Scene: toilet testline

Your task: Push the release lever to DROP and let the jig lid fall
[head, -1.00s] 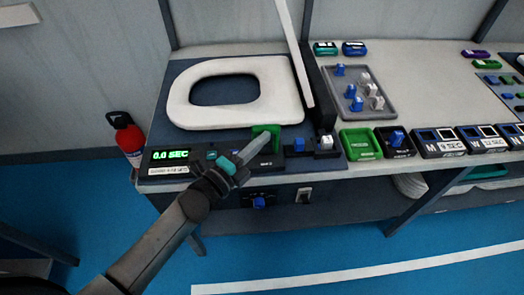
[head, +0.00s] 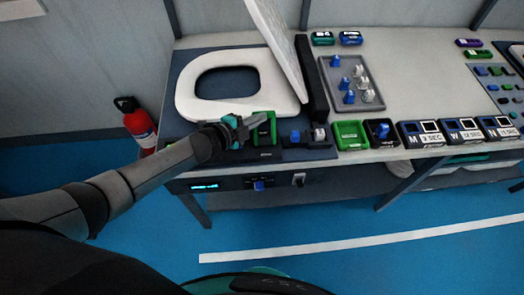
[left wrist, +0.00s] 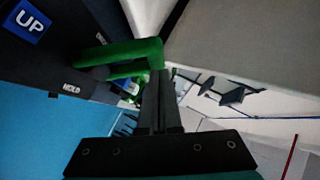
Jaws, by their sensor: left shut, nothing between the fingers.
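The pale jig lid (head: 277,45) is raised, leaning beside a dark upright block. My left gripper (head: 243,130) is shut and empty, its fingertips at the lever's left side. In the left wrist view the fingers (left wrist: 159,85) reach the end of a green bar; I cannot tell if they touch. My right gripper is out of view.
A grey tray (head: 325,75) of blue and white parts, a green bin (head: 350,136) and a dark bin (head: 382,133) lie right of the jig. A blue knob (head: 259,185) is below the front edge. A fire extinguisher (head: 139,125) stands left.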

